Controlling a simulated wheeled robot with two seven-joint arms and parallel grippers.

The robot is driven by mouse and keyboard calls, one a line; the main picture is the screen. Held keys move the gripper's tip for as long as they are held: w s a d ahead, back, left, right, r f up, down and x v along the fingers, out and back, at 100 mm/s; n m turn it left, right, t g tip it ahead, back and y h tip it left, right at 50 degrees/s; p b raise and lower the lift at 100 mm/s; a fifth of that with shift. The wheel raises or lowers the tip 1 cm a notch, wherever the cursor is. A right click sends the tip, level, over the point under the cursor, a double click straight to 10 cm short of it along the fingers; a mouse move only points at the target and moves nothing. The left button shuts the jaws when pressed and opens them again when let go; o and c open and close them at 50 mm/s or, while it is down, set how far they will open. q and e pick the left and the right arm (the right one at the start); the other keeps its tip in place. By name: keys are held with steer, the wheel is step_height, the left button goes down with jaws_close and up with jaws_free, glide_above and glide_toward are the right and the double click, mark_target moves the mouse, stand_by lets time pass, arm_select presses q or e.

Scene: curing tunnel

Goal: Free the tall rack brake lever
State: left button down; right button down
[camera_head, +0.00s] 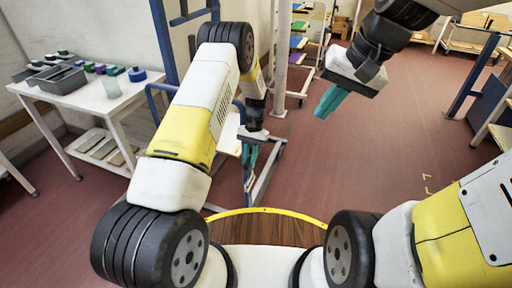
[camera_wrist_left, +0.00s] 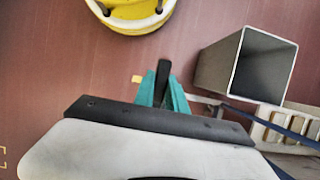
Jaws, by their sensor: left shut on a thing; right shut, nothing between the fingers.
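The tall rack (camera_head: 163,38) is a blue frame at the left in the head view, partly hidden behind my left arm. My left gripper (camera_head: 249,165) points down at its lower right part, and its teal fingers show in the left wrist view (camera_wrist_left: 164,98). There they are shut on a black upright bar, which looks like the brake lever (camera_wrist_left: 163,72). In the head view I cannot make out the lever. My right gripper (camera_head: 328,101) is shut and empty, held in the air right of the rack.
A grey square tube (camera_wrist_left: 246,63) stands close right of the left fingers. A white table (camera_head: 100,98) with grey bins (camera_head: 60,80) and a blue tape roll (camera_head: 137,74) is at the left. Shelving stands at the back. The red floor in the middle right is clear.

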steer(key=w+a+f+m+g+y, duration=0.3)
steer(key=w+f+m+y, duration=0.2)
steer(key=w+f, duration=0.5)
steer(key=w+a+f+m+g+y, duration=0.2)
steer(key=w+f+m+g+y, duration=0.3)
steer(key=f, duration=0.8)
steer(key=a+f+m+t+y, duration=0.25)
steer(key=f+m+t, duration=0.35)
steer(key=f, duration=0.7)
steer(key=a+f+m+t+y, duration=0.1)
steer(key=f+m+t+y, duration=0.45)
steer(key=f, duration=0.75)
steer(key=w+a+r+m+h, duration=0.1)
steer(key=w+a+r+h, duration=0.1)
steer(key=w+a+r, duration=0.2)
steer(key=shift+w+a+r+t, duration=0.2)
steer(key=shift+a+r+t, duration=0.15)
steer(key=shift+a+r, duration=1.4)
steer(key=shift+a+f, duration=0.4)
steer(key=shift+f, duration=0.1)
